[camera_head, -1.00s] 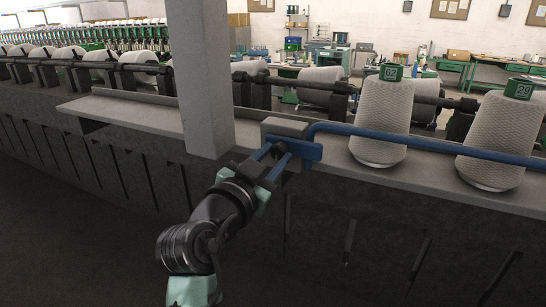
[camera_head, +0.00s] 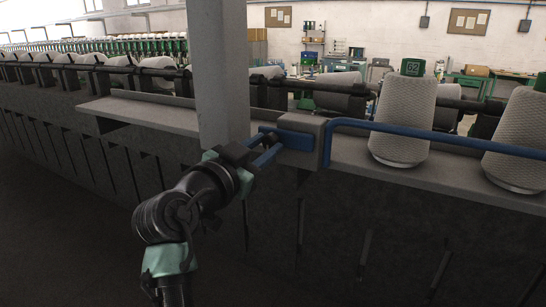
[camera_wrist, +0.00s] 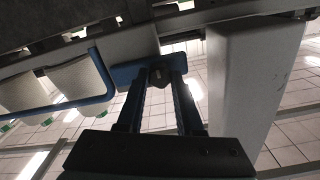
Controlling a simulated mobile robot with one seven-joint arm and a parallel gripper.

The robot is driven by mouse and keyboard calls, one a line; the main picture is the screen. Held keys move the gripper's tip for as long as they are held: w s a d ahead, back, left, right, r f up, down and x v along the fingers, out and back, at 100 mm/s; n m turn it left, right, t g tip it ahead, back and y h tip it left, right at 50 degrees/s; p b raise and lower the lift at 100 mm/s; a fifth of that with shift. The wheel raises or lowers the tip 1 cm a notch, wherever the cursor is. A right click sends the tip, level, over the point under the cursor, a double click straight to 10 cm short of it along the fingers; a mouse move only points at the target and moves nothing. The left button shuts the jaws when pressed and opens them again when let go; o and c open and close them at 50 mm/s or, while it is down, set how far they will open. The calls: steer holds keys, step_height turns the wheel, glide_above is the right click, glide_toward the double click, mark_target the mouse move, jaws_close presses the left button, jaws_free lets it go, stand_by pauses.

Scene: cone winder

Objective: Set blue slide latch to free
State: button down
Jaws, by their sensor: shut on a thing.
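The blue slide latch (camera_head: 295,139) sits on a grey block (camera_head: 319,128) at the ledge's front edge, just right of the grey post. Its blue plate reaches out left of the block, toward the post. My gripper (camera_head: 268,152) is at the plate's left part. In the wrist view, my gripper's two fingers (camera_wrist: 159,84) are closed on the latch's dark knob (camera_wrist: 158,76), with the blue plate (camera_wrist: 122,74) behind them. The fingers hide part of the latch, and I see no marking for its positions.
The grey post (camera_head: 219,70) stands close left of my gripper and also fills the right of the wrist view (camera_wrist: 250,75). A blue rail (camera_head: 430,134) runs right from the block, in front of yarn cones (camera_head: 405,120) on the ledge (camera_head: 150,116). The floor in front is clear.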

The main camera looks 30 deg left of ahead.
steer(key=shift+a+r, duration=0.1)
steer(key=shift+a, duration=0.1)
steer(key=c, duration=0.5)
jaws_free()
steer(key=shift+a, duration=0.1)
steer(key=shift+c, duration=0.2)
steer(key=shift+s+f, duration=0.2)
steer(key=shift+s, duration=0.3)
steer(key=s+b, duration=0.4)
steer(key=s, duration=0.8)
steer(key=shift+a+r, duration=0.15)
